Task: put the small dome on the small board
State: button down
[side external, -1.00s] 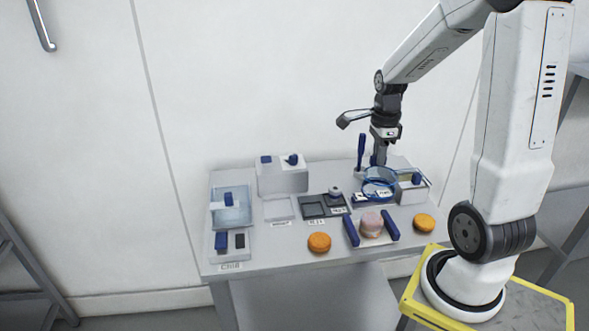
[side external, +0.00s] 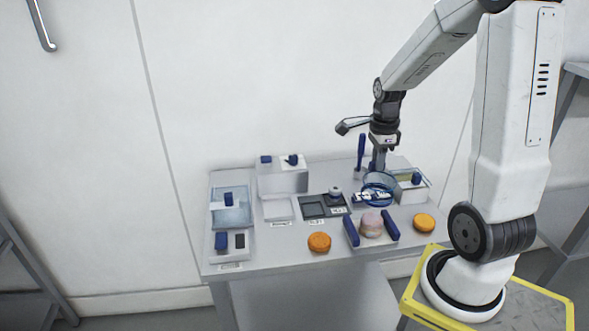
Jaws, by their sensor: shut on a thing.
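My gripper (side external: 378,168) is at the back right of the table, shut on a clear blue dome (side external: 377,187). The dome is low over the table, around or above a pale labelled piece; I cannot tell whether it touches down. A white board with two blue handles (side external: 352,231) lies at the front, in front of the dome, with a pinkish round (side external: 371,224) between the handles. I cannot tell which piece is the small board.
Orange rounds stand left (side external: 319,242) and right (side external: 424,223) of the handled board. A white box (side external: 411,190) is close right of the dome, and an upright blue rod (side external: 361,152) close left. Dark trays (side external: 313,206), a white block (side external: 282,180) and a blue-topped tray (side external: 232,213) fill the left.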

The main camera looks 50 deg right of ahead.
aim_at(375, 177)
jog(key=shift+f, duration=5.75)
jog(key=shift+f, duration=0.25)
jog(key=c, duration=0.5)
grip_release()
jog(key=shift+o, duration=0.2)
jog(key=o, duration=0.4)
jog(key=shift+o, duration=0.2)
jog(key=shift+r, duration=0.15)
jog(key=shift+r, duration=3.35)
